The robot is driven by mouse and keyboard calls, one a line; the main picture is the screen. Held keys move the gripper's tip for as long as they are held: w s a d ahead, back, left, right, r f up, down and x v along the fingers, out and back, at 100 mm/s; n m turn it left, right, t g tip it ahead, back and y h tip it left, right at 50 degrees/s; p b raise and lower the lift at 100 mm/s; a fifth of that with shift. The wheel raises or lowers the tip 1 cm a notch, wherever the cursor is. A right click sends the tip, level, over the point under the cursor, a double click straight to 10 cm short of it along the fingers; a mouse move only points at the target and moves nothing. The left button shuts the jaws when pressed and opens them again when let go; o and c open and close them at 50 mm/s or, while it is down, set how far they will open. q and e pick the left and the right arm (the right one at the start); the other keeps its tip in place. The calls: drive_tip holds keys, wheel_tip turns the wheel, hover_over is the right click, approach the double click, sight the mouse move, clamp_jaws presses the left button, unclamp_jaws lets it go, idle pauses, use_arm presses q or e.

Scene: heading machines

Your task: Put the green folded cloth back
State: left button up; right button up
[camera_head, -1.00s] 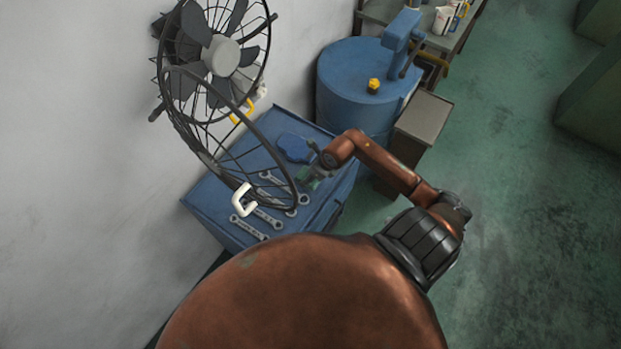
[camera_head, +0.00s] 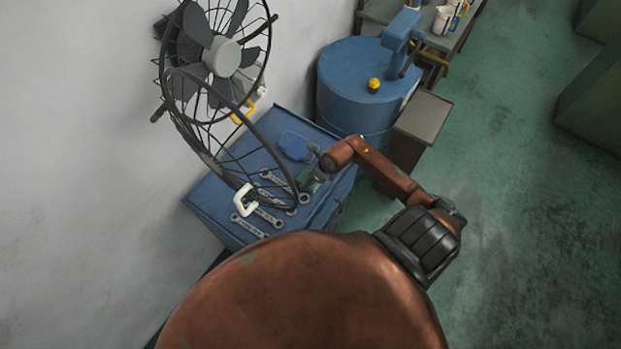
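A small patch of the green folded cloth (camera_head: 307,184) shows at the right edge of the blue cabinet top, by the wrenches. Most of it is hidden behind my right gripper (camera_head: 312,180), which is at the cloth with its fingers pointing down to the left. The fingers are small and dark here, so I cannot tell whether they are closed on the cloth or only touch it. My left gripper is not in view.
The blue cabinet top (camera_head: 215,199) holds several wrenches (camera_head: 267,216) and a blue folded item (camera_head: 295,146). A black caged fan (camera_head: 215,60) overhangs it. A blue drum (camera_head: 350,90) stands behind, beside a small brown cabinet (camera_head: 424,117). Green floor (camera_head: 510,200) is clear at right.

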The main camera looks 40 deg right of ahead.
use_arm(q)
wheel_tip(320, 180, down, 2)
drive_tip(key=shift+b, duration=0.95)
use_arm(e)
drive_tip(key=v, duration=1.1)
drive_tip(key=shift+s+r, duration=0.1)
drive_tip(key=shift+s, duration=0.05)
